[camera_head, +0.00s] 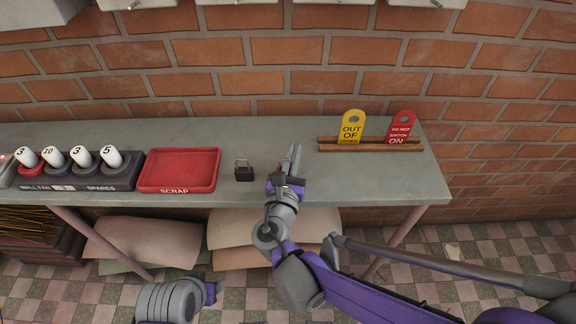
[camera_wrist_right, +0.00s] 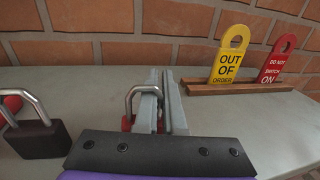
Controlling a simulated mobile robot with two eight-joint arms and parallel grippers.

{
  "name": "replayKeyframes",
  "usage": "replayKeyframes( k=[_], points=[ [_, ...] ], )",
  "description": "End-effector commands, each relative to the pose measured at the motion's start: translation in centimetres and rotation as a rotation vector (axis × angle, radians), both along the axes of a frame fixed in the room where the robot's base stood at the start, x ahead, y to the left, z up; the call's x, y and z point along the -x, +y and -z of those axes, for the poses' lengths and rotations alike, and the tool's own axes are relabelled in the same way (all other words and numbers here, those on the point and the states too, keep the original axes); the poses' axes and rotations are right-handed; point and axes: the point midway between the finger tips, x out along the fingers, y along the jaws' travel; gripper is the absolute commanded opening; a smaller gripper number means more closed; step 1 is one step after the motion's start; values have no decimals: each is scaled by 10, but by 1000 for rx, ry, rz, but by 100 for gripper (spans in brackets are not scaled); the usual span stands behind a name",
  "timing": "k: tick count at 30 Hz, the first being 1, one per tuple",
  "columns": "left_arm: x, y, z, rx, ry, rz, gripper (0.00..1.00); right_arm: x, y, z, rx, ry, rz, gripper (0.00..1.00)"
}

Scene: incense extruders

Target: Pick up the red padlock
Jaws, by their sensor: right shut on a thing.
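My right gripper (camera_head: 294,154) is low over the bench, to the right of the dark padlock. In the right wrist view its two fingers (camera_wrist_right: 166,82) are close together, shut on the red padlock (camera_wrist_right: 127,123). Its grey shackle stands up by the left finger, and only small red parts of its body show; the dark gripper plate and fingers hide the rest. I cannot tell if it touches the bench. The dark padlock (camera_head: 244,174) stands upright on the bench, and shows at the left of the right wrist view (camera_wrist_right: 38,139).
A red scrap tray (camera_head: 216,183) and numbered spare canisters (camera_head: 85,157) stand left on the grey bench (camera_head: 380,185). A wooden rack (camera_head: 333,147) at the back right holds a yellow tag (camera_head: 352,125) and a red tag (camera_head: 402,126). The bench's right front is clear.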

Motion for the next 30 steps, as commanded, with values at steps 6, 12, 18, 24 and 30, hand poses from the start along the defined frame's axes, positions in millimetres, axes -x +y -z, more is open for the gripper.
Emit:
replayKeyframes(
  k=[6, 12, 18, 24, 30],
  points=[
    [1, 0, -11, 0, -4, 0, 50, 1, 0, -21, 0, -1, 0, 0],
    [3, 0, -31, 0, -10, 0, 50, 1, 0, -64, 0, -2, 0, 0],
    [4, 0, -42, 0, -14, 0, 50, 0, 0, -93, -1, -1, 0, 0],
    [4, 0, -44, 0, -15, 0, 50, 0, 0, -101, 0, 0, 0, 0],
    [4, 0, -43, 0, -15, 0, 50, 0, 0, -100, 0, 0, 0, 0]
  ],
)
